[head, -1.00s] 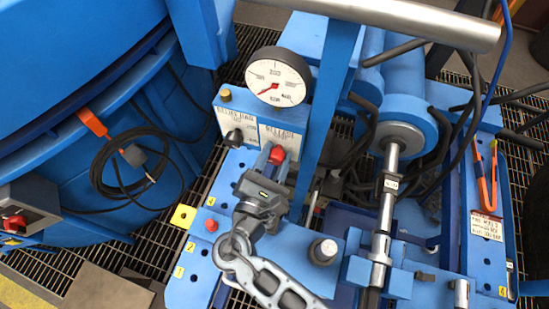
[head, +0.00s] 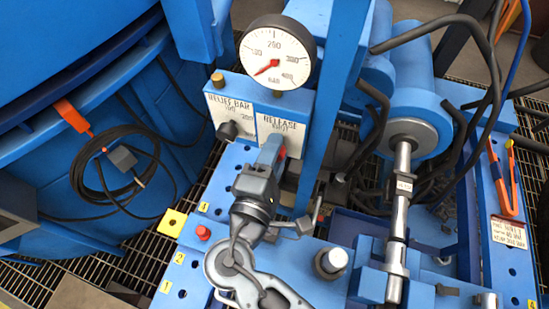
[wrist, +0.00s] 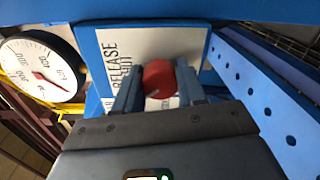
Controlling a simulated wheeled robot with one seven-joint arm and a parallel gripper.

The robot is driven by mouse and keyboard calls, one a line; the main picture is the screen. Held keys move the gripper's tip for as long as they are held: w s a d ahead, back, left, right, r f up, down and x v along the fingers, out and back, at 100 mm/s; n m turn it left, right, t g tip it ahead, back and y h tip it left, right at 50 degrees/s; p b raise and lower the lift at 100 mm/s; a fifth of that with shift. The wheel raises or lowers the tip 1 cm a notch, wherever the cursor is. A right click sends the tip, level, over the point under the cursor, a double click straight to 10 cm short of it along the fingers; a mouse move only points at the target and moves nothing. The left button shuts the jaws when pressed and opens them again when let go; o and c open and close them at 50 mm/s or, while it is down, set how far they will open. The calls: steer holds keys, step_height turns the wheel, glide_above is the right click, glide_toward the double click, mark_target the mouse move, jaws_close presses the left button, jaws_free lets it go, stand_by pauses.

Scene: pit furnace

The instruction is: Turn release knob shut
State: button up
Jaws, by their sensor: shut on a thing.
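In the head view my gripper (head: 270,155) reaches the panel just below the release label (head: 282,128), and hides most of the knob there; only a sliver of red shows. How far the knob is turned cannot be told.
A pressure gauge (head: 277,55) stands just above the panel, its red needle at the lower left. A dark relief knob (head: 228,130) is close on the left. A blue post (head: 335,100) rises close on the right. A black cable coil (head: 110,170) hangs at left.

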steer(key=m+b, duration=0.2)
steer(key=f+m+b, duration=0.1)
steer(key=m+b, duration=0.1)
steer(key=shift+d, duration=0.1)
steer(key=shift+r+m+b, duration=0.2)
steer(key=shift+m+b, duration=1.3)
steer(key=shift+b, duration=0.1)
steer(key=o, duration=1.1)
steer(key=shift+r, duration=0.15)
steer(key=shift+c, duration=0.2)
steer(key=shift+s, duration=0.1)
steer(key=v, duration=0.7)
steer(key=shift+s, duration=0.35)
